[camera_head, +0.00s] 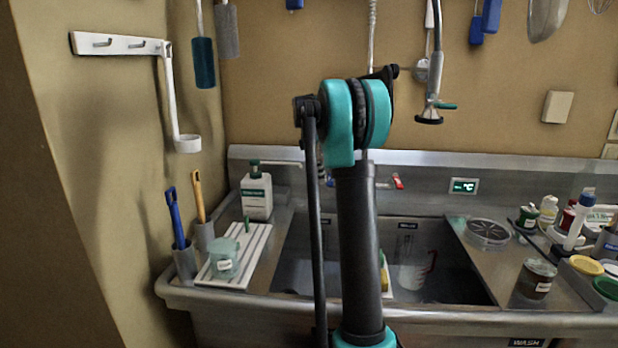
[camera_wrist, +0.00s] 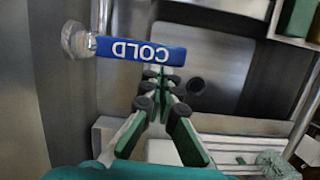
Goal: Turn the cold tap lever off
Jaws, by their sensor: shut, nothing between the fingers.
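The cold tap lever (camera_wrist: 140,49) is a blue bar marked "COLD" in the wrist view. It reaches right from a round metal pivot (camera_wrist: 76,40) and its lettering is upside down. My gripper (camera_wrist: 156,86) is shut and empty, with its fingertips just below the right half of the lever in the picture. I cannot tell whether the tips touch the lever. In the head view a small blue piece (camera_head: 330,183) shows beside my arm, probably the same lever. My arm hides most of the tap and the gripper there.
A red lever (camera_head: 398,182) is right of my arm on the sink's back panel. A spray head (camera_head: 430,117) hangs above right.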

